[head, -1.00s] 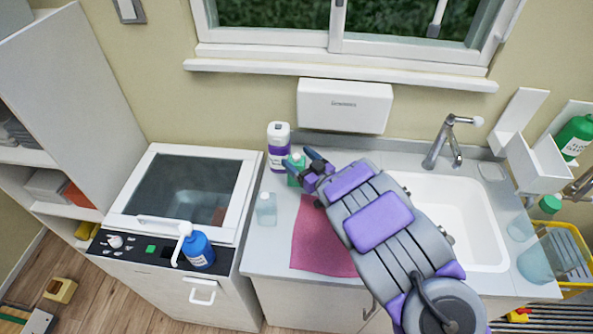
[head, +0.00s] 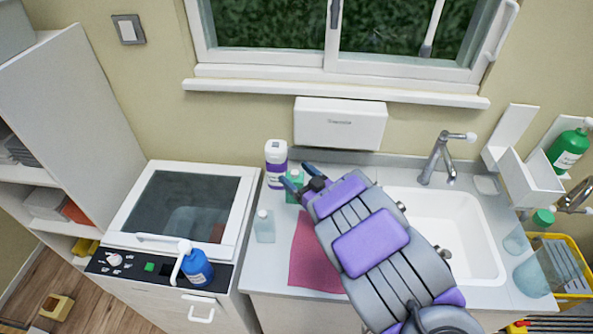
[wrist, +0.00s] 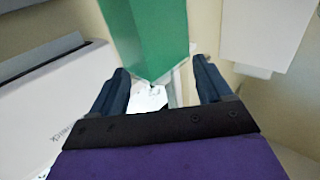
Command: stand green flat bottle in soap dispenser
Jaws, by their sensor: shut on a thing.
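The green flat bottle (head: 294,191) stands at the back left of the counter in the head view, partly hidden by my gripper (head: 299,177). My gripper is shut on it, with one blue finger on either side. In the wrist view the green body (wrist: 147,38) reaches between and beyond the fingers (wrist: 161,72). At the right wall in the head view is a white open-topped holder (head: 532,181), which looks like the soap dispenser. Another green bottle (head: 568,150) sits in the holder beside it.
A white-and-purple bottle (head: 276,163) and a clear bottle (head: 264,227) stand close left of the grasp. A pink cloth (head: 312,262) lies in front. The sink (head: 465,235) and tap (head: 438,158) lie between the bottle and the holder. A white wall box (head: 340,123) hangs above.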

